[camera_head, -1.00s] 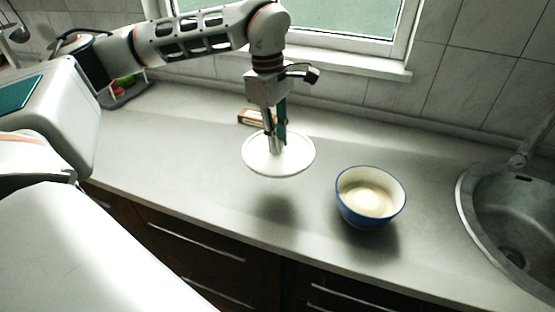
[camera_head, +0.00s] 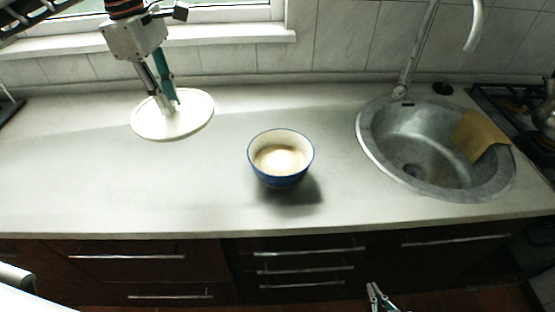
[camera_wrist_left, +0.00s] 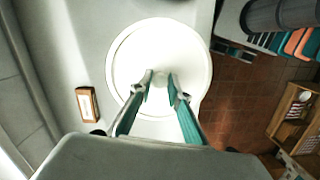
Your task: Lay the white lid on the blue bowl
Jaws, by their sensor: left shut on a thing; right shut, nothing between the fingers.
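The white lid (camera_head: 150,124) is a round, nearly level disc in the head view, held above the counter to the left of the bowl. It also fills the upper middle of the left wrist view (camera_wrist_left: 160,40). My left gripper (camera_head: 170,107) points down and is shut on the lid's knob at its centre; its fingers also show in the wrist view (camera_wrist_left: 160,86). The blue bowl (camera_head: 281,178), cream inside, stands upright and uncovered on the counter. My right gripper (camera_head: 378,297) is shut and empty at the bottom edge, in front of the drawers.
The grey counter (camera_head: 90,190) is clear between lid and bowl. A round sink (camera_head: 375,165) with a yellow cloth (camera_head: 478,135) and a tap (camera_head: 405,75) is at the right. A tiled wall and window sill lie behind. A small brown box (camera_wrist_left: 88,105) shows in the wrist view.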

